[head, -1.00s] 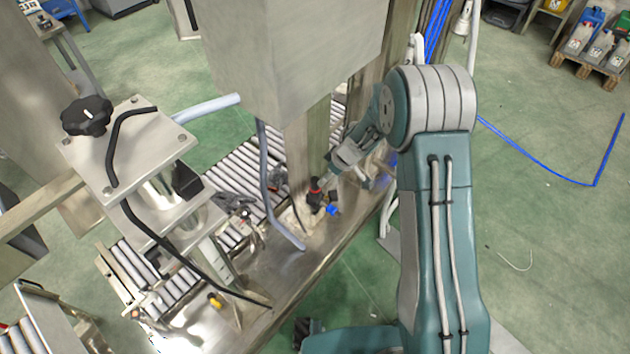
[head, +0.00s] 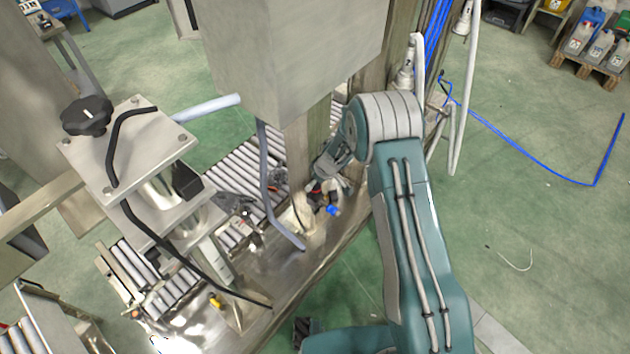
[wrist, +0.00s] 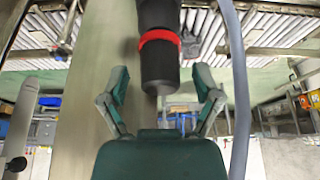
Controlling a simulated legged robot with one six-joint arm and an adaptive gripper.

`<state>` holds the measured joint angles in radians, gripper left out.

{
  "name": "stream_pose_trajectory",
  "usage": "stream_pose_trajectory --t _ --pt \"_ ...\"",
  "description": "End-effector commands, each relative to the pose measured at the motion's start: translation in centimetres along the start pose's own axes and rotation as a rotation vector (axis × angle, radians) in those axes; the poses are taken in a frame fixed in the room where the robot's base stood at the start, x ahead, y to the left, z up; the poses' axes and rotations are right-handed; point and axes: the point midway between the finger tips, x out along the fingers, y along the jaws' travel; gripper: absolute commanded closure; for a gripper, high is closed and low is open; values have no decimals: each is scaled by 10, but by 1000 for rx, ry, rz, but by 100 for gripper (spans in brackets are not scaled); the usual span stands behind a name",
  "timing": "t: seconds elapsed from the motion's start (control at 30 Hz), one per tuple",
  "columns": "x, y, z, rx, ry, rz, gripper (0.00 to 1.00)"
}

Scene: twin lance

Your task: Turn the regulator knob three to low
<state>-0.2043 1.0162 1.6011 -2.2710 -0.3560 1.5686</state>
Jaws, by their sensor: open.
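A black cylindrical knob with a red ring (wrist: 160,62) hangs in the upper middle of the wrist view. Its number and low mark cannot be read. My gripper (wrist: 163,82) is open, with one green finger on each side of the knob's lower end and visible gaps to both. In the head view, my wrist reaches to the regulator fittings by the steel post; a blue-ended fitting (head: 332,210) shows there. My gripper's fingers are too small and dark to make out in that view.
A grey hose (head: 268,190) hangs left of the fittings, and it also runs close on the right in the wrist view (wrist: 238,90). A steel box (head: 290,55) stands above. A roller conveyor (head: 245,165) lies behind. A plate with a black knob (head: 87,115) stands left.

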Motion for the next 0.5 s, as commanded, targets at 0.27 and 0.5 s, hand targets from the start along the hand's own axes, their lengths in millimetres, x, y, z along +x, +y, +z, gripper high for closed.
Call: stream_pose_trajectory --t 0.27,0.5 --pt "2 0 0 0 0 0 19" --pt "2 0 0 0 0 0 100"
